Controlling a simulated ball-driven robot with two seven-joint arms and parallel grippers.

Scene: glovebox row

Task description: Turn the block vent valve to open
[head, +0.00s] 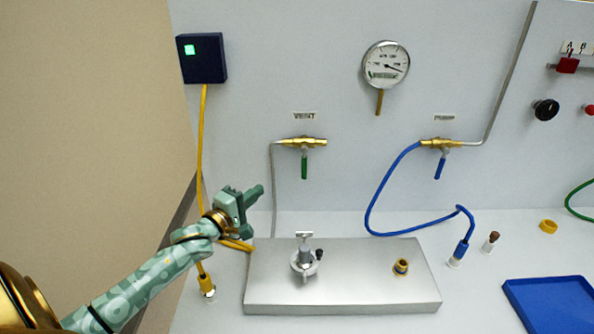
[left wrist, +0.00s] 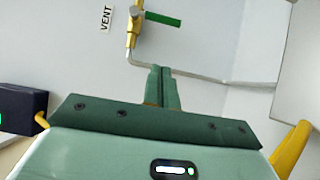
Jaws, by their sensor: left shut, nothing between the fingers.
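The brass valve (head: 302,142) under the VENT label (head: 304,116) is on the back wall, its green handle (head: 304,167) hanging straight down, across the pipe. The brass valve body (left wrist: 133,28) and green handle (left wrist: 163,19) also show, turned sideways, in the left wrist view. A metal block (head: 350,295) lies on the bench and bears a grey fitting with a T-shaped top (head: 304,258). My left gripper (head: 257,192) is shut and empty, left of and below the green handle, apart from it. Its closed fingers (left wrist: 162,88) show in the left wrist view. My right gripper is out of view.
A yellow cable (head: 203,150) runs down from a dark box (head: 202,58) behind my left gripper. A grey pipe (head: 274,190) drops from the vent valve. The PUMP valve (head: 441,143) has a blue hose (head: 370,210). A blue tray (head: 550,303) lies at right.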

